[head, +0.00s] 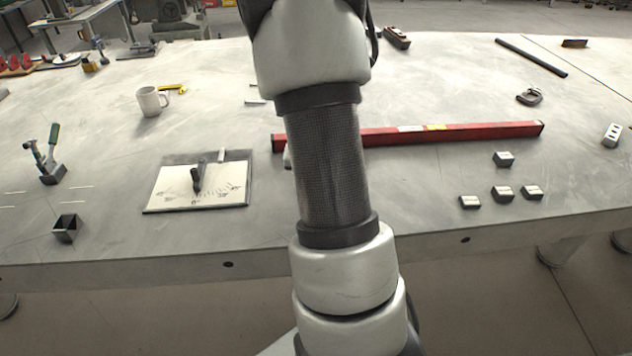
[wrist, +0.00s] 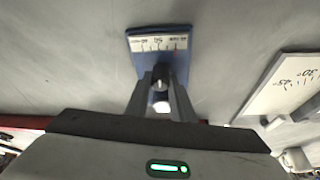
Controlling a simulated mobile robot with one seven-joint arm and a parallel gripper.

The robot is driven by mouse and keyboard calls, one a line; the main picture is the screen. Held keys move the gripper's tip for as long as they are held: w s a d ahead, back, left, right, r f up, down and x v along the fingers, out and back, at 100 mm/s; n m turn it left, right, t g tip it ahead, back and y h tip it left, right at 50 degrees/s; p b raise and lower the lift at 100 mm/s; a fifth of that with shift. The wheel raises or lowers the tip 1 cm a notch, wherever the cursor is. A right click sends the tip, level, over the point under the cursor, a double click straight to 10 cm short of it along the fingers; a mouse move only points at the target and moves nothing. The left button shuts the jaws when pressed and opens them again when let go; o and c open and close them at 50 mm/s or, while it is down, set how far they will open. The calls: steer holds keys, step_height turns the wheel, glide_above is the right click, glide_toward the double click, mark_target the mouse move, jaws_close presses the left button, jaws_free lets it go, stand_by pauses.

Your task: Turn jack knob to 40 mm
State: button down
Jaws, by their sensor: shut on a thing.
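The jack (wrist: 160,37) is a small blue block with a white scale strip, at the top middle of the wrist view. The scale shows upside down, with tick marks and a red mark (wrist: 176,47) toward its right end. Its figures are too small to read surely. A dark round knob (wrist: 160,76) sticks out from the jack toward me. My gripper (wrist: 160,82) is shut on this knob, one finger on each side. In the head view my arm hides the jack and the gripper.
A white angle-scale plate (head: 220,193) lies left of my arm. A long red level (head: 450,133) lies behind it and to the right. Several small dark blocks (head: 502,193) sit at the right. A mug (head: 150,101) and a small open box (head: 67,229) are at the left.

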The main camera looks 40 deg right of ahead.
steer(key=c, duration=1.8)
jaws_free()
steer(key=p+v, duration=0.4)
steer(key=v, duration=1.3)
steer(key=shift+r+p, duration=0.25)
steer(key=shift+p, duration=0.05)
steer(key=shift+w, duration=0.1)
steer(key=s+a+r+n+t+y, duration=0.1)
steer(key=s+a+r+n+y, duration=0.1)
steer(key=s+a+r+n, duration=0.65)
steer(key=s+a+r+n+t+y, duration=0.1)
steer(key=s+a+r, duration=0.35)
steer(key=a, duration=0.95)
steer(key=shift+m, duration=0.35)
step_height(320, 180, up, 13)
steer(key=p, duration=1.3)
steer(key=shift+w+r, duration=0.15)
steer(key=shift+r, duration=0.05)
